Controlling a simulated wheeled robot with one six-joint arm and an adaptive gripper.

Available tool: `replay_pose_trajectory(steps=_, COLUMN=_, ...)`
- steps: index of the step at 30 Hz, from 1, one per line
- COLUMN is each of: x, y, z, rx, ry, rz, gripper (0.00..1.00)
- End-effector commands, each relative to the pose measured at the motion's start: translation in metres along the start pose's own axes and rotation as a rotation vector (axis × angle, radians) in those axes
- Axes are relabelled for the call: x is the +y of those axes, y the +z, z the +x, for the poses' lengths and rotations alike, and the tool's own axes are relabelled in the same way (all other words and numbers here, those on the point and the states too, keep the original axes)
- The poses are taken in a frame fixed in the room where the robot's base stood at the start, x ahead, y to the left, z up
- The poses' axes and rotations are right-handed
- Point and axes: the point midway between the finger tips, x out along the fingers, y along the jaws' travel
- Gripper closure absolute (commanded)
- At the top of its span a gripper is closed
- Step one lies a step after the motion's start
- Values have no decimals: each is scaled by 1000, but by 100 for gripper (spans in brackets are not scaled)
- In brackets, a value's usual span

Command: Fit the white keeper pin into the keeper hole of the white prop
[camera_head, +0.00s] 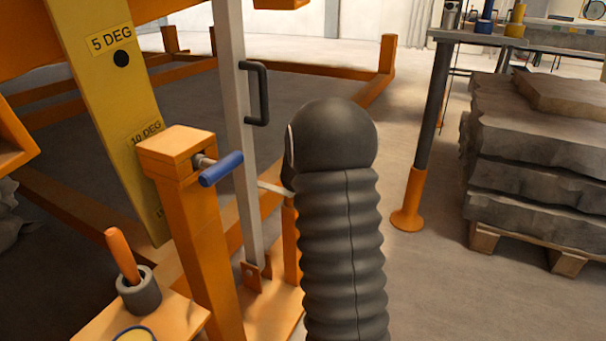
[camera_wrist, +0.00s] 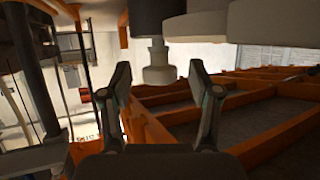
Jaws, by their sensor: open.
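The white prop (camera_head: 240,150) stands upright as a pale bar with a black handle, left of my dark arm in the head view. Its foot is near an orange bracket at the floor frame. I cannot make out the keeper hole. My gripper (camera_wrist: 160,75) is open in the wrist view, its two fingers apart with nothing held between them. In the head view my arm hides it. A pale stepped piece (camera_wrist: 158,66) under a dark cylinder shows beyond the fingertips; I cannot tell whether it is the white keeper pin. I cannot identify that pin in the head view.
A blue-handled pin (camera_head: 221,168) sits in an orange post (camera_head: 205,250). An orange-handled piece (camera_head: 122,255) stands in a grey cup (camera_head: 139,293). A yellow angle plate (camera_head: 110,100) slants at left. Stacked stone slabs (camera_head: 530,150) stand on a pallet at right.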

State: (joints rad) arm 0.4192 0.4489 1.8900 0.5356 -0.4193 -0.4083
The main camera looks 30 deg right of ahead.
Motion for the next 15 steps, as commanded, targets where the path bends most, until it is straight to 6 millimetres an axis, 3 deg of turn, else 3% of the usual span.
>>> replay_pose_trajectory(steps=10, x=0, y=0, z=8, rx=0, ry=-1, rz=0, gripper=38)
replay_pose_trajectory(steps=15, x=0, y=0, z=8, rx=0, ry=0, rz=0, gripper=80)
